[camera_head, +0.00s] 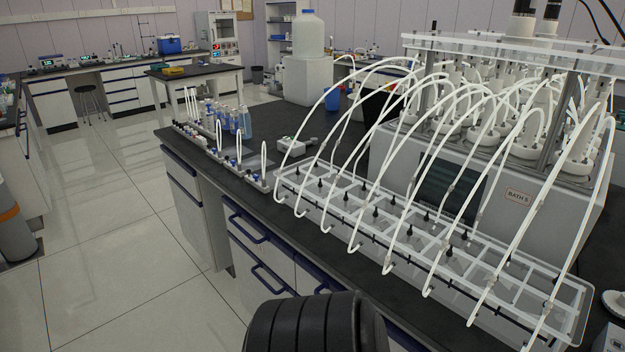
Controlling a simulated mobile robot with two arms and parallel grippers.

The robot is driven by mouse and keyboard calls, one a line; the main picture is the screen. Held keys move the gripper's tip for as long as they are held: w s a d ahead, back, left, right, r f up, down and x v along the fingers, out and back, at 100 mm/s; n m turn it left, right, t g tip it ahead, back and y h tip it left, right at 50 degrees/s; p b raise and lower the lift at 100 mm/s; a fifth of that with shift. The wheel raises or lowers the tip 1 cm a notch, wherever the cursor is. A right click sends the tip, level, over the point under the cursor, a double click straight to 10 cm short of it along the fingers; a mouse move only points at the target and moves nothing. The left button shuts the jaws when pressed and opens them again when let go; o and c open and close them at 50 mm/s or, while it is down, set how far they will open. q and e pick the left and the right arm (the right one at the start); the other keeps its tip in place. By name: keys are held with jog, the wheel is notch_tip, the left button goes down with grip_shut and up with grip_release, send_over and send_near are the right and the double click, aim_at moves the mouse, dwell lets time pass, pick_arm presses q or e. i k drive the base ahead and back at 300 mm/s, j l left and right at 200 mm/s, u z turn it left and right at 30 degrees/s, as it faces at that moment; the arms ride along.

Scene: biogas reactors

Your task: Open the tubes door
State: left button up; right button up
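A long clear box (567,298) with a divided top lies along the front of the dark bench. Several white tubes (428,150) arch from the reactor unit (395,172) down to the box. The box top looks flat, and I cannot tell which part is the tubes door or whether it is open. A black ribbed part (315,325), likely mine, shows at the bottom edge in front of the bench. No gripper fingers are in view.
Small racks with vials (232,118) and a small white device (297,146) stand left of the box. Blue-handled drawers (262,238) are under the bench top. A large jug (309,34) stands at the back.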

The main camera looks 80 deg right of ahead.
aim_at(257, 283)
jog(key=z, duration=2.2)
jog(key=i+j+z, duration=0.15)
jog(key=j, duration=0.15)
